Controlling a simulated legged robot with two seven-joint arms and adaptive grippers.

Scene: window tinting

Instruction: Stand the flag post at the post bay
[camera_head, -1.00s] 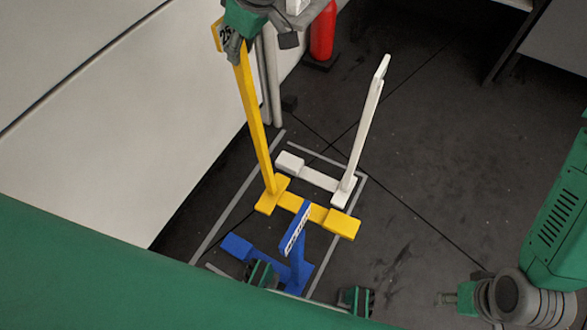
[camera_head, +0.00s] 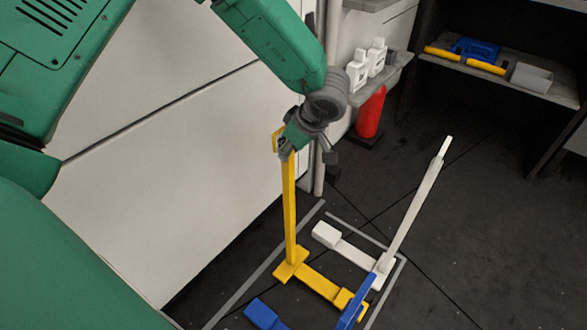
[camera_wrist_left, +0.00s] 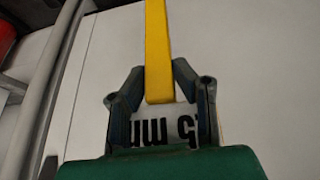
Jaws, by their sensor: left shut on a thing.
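The yellow flag post (camera_head: 290,210) stands upright, its foot bar low in the head view. My left gripper (camera_head: 290,143) is shut on it near the top, just by its small flag plate. The left wrist view shows the yellow shaft (camera_wrist_left: 158,50) between the two fingers (camera_wrist_left: 160,85), with black lettering on a pale plate below. The foot bar is inside the grey floor lines of the bay (camera_head: 257,278), between a white post (camera_head: 412,215) and a blue post (camera_head: 358,300). I cannot tell whether it touches the floor. My right gripper is not in view.
A pale wall panel (camera_head: 150,200) runs along the left. A red cylinder (camera_head: 370,113) and a shelf with white bottles (camera_head: 366,62) are behind the gripper. A grey shelf (camera_head: 500,75) stands at the back right. Dark floor at right is clear.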

